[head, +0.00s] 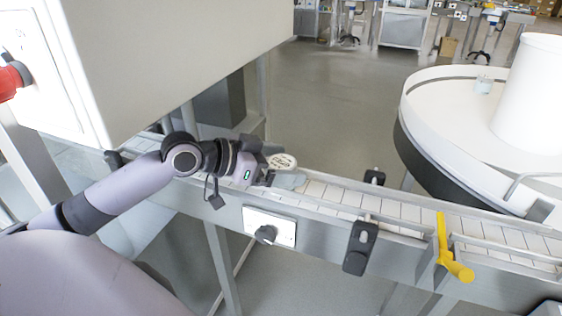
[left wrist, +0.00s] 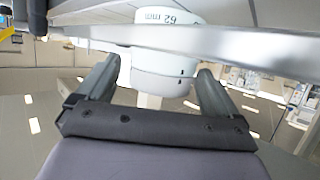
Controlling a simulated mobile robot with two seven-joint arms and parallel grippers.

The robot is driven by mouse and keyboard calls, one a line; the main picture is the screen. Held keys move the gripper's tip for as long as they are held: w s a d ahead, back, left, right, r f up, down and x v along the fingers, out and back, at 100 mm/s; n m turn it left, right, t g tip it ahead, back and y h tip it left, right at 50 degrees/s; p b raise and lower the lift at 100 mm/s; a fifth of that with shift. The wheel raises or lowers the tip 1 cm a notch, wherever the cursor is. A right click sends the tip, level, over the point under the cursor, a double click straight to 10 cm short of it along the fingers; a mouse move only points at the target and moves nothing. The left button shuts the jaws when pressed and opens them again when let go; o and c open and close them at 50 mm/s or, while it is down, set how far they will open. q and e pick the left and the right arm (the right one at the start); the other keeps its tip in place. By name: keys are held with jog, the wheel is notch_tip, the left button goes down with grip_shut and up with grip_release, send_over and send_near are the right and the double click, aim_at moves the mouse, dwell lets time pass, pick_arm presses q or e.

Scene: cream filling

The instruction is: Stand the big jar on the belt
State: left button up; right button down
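In the left wrist view the white jar (left wrist: 165,82), marked "62 mm", shows between and beyond the two dark fingers (left wrist: 160,78). The fingers are wide apart, with small gaps beside the jar. A grey rail crosses in front of part of it. My right gripper is not in view.
The belt runs right between metal side rails, past a black sensor bracket (head: 361,247) and a yellow handle (head: 459,270). A control knob (head: 265,234) is on its front. A large machine housing (head: 180,50) stands left, a round white turntable (head: 455,120) right.

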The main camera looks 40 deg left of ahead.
aim_at(284, 161)
pick_arm(q)
jog(key=shift+r, duration=0.1)
jog(key=shift+r, duration=0.35)
jog(key=shift+s+a+r, duration=0.1)
jog(key=shift+s+a, duration=0.2)
jog(key=shift+s, duration=0.15)
jog(key=shift+p+v, duration=0.65)
jog(key=shift+v, duration=1.3)
jog(key=shift+p+v, duration=0.5)
jog(key=shift+v, duration=0.7)
jog(key=shift+s, duration=0.15)
